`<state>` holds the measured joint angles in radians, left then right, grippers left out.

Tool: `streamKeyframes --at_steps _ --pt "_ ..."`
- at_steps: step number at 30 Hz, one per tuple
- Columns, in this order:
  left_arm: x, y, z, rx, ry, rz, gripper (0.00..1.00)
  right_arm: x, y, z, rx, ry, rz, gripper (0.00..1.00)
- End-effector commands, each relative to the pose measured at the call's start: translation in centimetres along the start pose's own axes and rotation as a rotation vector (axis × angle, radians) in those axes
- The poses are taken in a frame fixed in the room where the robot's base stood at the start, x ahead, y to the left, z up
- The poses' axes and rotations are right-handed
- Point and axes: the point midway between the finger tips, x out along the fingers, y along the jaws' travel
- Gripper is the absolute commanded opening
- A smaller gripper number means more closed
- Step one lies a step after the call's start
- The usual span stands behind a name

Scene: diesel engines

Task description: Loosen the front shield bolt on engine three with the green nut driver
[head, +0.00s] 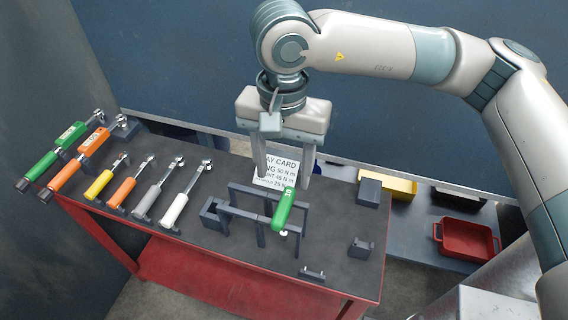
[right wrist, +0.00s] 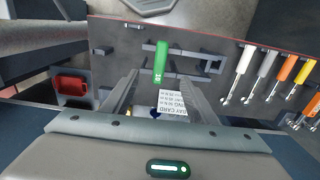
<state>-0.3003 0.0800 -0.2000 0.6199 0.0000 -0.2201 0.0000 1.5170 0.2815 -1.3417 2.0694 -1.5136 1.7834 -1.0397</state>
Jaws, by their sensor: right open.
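The green nut driver (head: 284,210) sits in a dark rack (head: 250,207) on the bench, its green handle tilted up and its silver end toward the front. It also shows in the right wrist view (right wrist: 161,62). My right gripper (head: 284,180) points down over the rack from behind, its two fingers open and apart. The handle's top lies close to the space between the fingers; I cannot tell whether they touch it. My left gripper, engine three and its shield bolt are not in view.
Several wrenches with green, orange, yellow, grey and white handles (head: 175,208) lie at the bench's left. A printed card (head: 277,170) stands behind the rack. A dark block (head: 369,189) and small brackets (head: 361,247) sit at right. A red tray (head: 467,240) is beyond.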

Motion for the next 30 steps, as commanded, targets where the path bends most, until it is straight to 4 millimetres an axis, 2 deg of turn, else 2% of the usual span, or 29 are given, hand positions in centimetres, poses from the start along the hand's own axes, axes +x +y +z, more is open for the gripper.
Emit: streamKeyframes --at_steps 11,29,30 --pt "0.0 0.0 -0.1 0.0 0.001 0.0 0.31 1.3 0.0 0.0 0.0 -0.001 0.001 0.53" --pt "-0.2 0.1 -0.1 0.0 0.001 0.001 0.31 6.1 0.0 0.0 0.0 -0.002 0.001 0.53" --pt "0.5 0.1 -0.1 0.0 0.001 0.001 0.31 6.8 0.0 0.0 0.0 -0.001 0.0 0.53"
